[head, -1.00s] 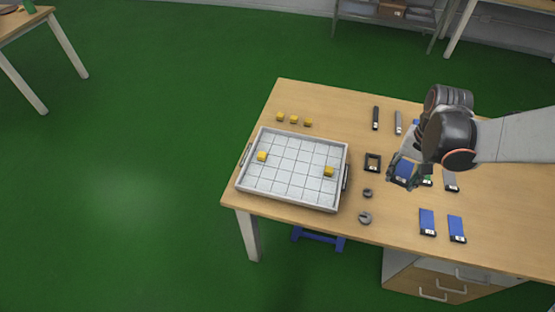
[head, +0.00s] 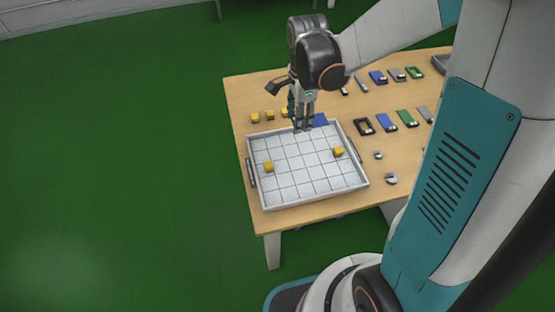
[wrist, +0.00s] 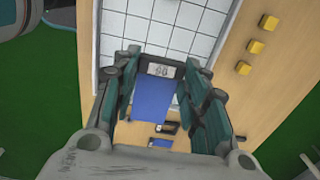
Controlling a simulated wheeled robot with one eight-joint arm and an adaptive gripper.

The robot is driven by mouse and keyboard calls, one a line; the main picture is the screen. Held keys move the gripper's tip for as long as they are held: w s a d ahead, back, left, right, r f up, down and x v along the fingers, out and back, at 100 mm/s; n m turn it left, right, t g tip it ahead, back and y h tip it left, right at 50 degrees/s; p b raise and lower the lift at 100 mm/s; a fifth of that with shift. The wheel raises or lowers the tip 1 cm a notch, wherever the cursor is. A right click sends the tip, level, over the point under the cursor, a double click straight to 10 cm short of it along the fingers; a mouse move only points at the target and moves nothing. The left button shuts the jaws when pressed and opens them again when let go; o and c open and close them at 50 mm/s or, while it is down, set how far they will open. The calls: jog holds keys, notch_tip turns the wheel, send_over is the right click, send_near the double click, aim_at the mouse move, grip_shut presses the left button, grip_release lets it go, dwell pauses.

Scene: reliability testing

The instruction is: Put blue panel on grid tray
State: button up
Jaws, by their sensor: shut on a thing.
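My gripper (head: 303,127) is shut on a blue panel (head: 320,119) with a pale label at one end. In the wrist view the panel (wrist: 151,100) lies between the two fingers, its labelled end toward the tray. The grid tray (head: 310,183) is a white, shallow tray with a square grid and dark side handles. In the head view my gripper overlaps the tray's far rim; its exact height above it is hard to tell. Two yellow cubes sit on the tray, one at the left (head: 268,166) and one at the right (head: 338,152).
Several yellow cubes (head: 270,115) stand on the table behind the tray. Rows of panels, including another blue panel (head: 385,121) and a black frame (head: 363,127), lie to the right. Small grey parts (head: 391,179) lie right of the tray. Most of the tray's grid is bare.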

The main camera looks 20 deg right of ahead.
aim_at(295, 163)
notch_tip(295, 163, down, 20)
jog(key=b, duration=0.6)
jog(key=shift+r+b, duration=0.1)
jog(key=shift+b, duration=0.2)
jog(key=o, duration=1)
jog(key=shift+c, duration=0.2)
